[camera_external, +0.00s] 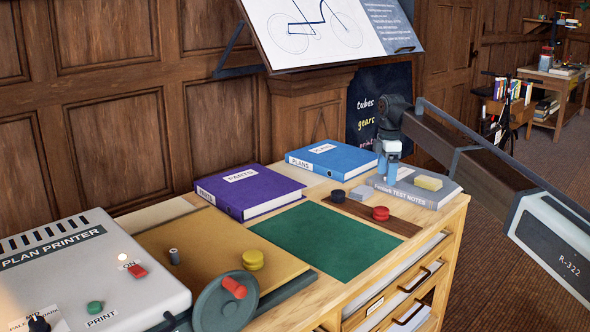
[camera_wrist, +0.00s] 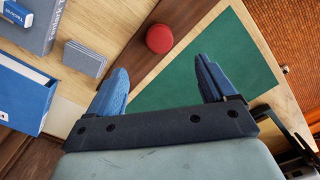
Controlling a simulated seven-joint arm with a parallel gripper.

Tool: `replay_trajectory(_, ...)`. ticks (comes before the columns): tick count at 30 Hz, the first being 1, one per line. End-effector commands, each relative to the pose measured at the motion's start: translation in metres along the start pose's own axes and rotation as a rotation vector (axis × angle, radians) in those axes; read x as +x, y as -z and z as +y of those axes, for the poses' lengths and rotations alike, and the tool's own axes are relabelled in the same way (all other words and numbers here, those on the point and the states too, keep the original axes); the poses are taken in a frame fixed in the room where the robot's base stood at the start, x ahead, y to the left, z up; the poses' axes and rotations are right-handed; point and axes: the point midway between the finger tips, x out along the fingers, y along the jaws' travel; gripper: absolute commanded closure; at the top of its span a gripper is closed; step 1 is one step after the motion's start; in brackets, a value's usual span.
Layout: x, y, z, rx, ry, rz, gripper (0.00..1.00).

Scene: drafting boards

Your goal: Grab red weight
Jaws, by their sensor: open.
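The red weight (camera_external: 380,213) is a short round disc lying flat on a dark brown strip on the desk, near the right edge of the green mat. It also shows near the top middle of the wrist view (camera_wrist: 160,39). My gripper (camera_external: 388,167) has blue fingers pointing down and hangs above the desk near the grey book, behind the weight in the external view. In the wrist view the open gripper (camera_wrist: 162,64) is empty, and the weight appears just past the gap between the fingertips, not touched.
A black weight (camera_external: 337,196) sits on the same brown strip (camera_external: 404,226). A grey block (camera_external: 362,193), the grey book (camera_external: 425,194) with a yellow block (camera_external: 428,183), and a blue binder (camera_external: 330,158) are nearby. The green mat (camera_external: 310,241) is clear.

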Motion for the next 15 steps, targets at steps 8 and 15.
replay_trajectory(8,0.044,0.000,-0.001,0.002,0.002,0.000,0.16)
replay_trajectory(15,0.074,0.000,0.000,0.003,0.001,0.000,0.16)
